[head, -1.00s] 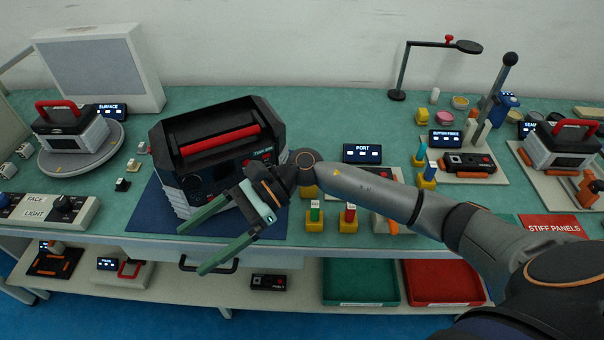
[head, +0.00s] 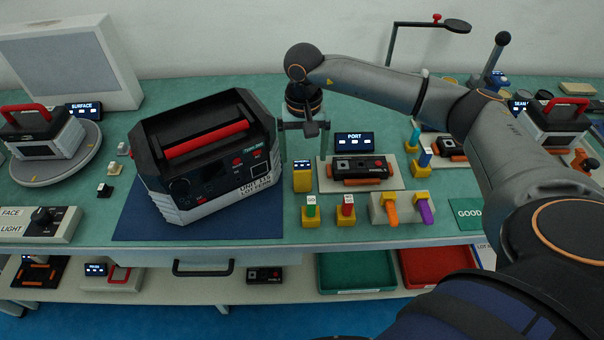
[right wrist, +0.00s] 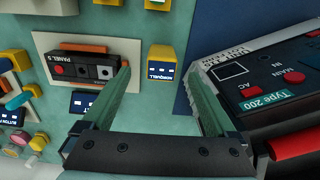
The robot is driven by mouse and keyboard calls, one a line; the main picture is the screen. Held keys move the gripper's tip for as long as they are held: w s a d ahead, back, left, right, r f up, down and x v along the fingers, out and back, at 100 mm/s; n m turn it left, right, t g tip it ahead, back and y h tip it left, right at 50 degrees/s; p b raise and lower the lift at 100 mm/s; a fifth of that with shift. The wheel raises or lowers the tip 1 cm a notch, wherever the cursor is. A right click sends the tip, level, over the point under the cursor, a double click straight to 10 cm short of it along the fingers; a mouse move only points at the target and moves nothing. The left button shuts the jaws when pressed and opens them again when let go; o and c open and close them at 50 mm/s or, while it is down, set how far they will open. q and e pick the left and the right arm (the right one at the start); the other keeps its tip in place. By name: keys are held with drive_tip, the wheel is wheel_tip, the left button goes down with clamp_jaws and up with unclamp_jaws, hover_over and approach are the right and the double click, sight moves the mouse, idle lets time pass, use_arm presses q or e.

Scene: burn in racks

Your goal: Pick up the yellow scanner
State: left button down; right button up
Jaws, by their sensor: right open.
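A small yellow block with a dark lit screen, apparently the yellow scanner (head: 302,180), stands on the green bench between the large black unit and the panel by the PORT display. It also shows in the right wrist view (right wrist: 160,56), ahead between the two fingertips. My right gripper (head: 304,153) points down above it, with its green fingers spread. In the right wrist view the open right gripper (right wrist: 158,72) is empty, and the gap to the scanner cannot be judged exactly. My left gripper is out of view.
The large black unit with a red handle (head: 212,140) stands close left on a blue mat (head: 130,222). A panel device (head: 358,170) lies close right. Yellow blocks with a green plug (head: 310,212) and a red plug (head: 346,211) stand in front.

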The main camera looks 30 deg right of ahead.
sight(302, 165)
drive_tip(key=shift+w+f+p, duration=0.15)
drive_tip(key=shift+f+p, duration=0.1)
drive_tip(key=shift+f, duration=1.3)
drive_tip(key=shift+w+f+p, duration=0.15)
drive_tip(key=shift+f+p, duration=0.1)
drive_tip(key=shift+f, duration=1.3)
drive_tip(key=shift+c, duration=0.4)
clamp_jaws()
